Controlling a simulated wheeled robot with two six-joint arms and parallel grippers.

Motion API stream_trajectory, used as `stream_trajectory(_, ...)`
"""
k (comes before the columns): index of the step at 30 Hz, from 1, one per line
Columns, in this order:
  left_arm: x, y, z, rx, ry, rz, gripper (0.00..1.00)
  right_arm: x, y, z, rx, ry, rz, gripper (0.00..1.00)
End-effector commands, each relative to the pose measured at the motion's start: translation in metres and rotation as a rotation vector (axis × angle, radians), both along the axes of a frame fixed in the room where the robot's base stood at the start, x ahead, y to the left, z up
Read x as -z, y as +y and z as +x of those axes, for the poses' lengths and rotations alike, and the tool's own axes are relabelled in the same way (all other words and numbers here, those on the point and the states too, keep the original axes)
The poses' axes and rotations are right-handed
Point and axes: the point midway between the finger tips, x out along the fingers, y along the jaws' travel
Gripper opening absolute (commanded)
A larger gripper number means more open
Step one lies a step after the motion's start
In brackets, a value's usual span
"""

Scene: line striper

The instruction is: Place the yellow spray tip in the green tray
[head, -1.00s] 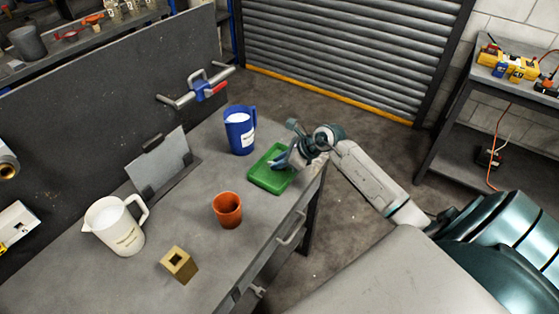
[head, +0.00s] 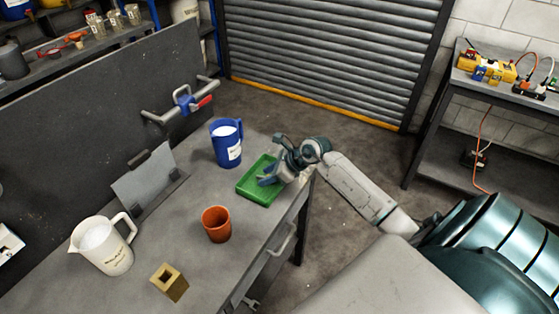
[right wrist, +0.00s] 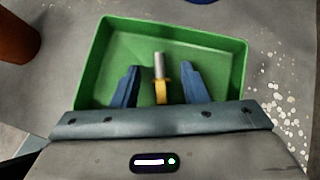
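The green tray (head: 250,190) lies on the workbench near its right edge. My right gripper (head: 268,178) is low over the tray. In the right wrist view, its two blue fingers stand apart inside the outline of the green tray (right wrist: 205,42). The yellow spray tip (right wrist: 161,92), with a pale grey stem, is between the fingers with a gap on each side. It appears to rest in the tray; its lower end is hidden by the gripper body. My left gripper is not in view.
A blue jug (head: 227,146) stands behind the tray, and an orange cup (head: 216,226) stands in front of it. A white pitcher (head: 105,250), a tan block with a square hole (head: 172,285) and a clipboard stand (head: 146,182) are farther left. Bare bench lies between them.

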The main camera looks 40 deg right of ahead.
Motion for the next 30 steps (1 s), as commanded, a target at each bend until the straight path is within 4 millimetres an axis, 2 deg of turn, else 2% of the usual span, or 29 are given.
stream_trajectory(15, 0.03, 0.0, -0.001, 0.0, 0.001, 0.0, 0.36, -0.047, -0.033, -0.04, -0.003, 0.001, -0.008, 0.4)
stream_trajectory(30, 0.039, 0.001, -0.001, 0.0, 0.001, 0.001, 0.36, -0.08, -0.052, -0.063, -0.001, 0.001, -0.004, 0.4)
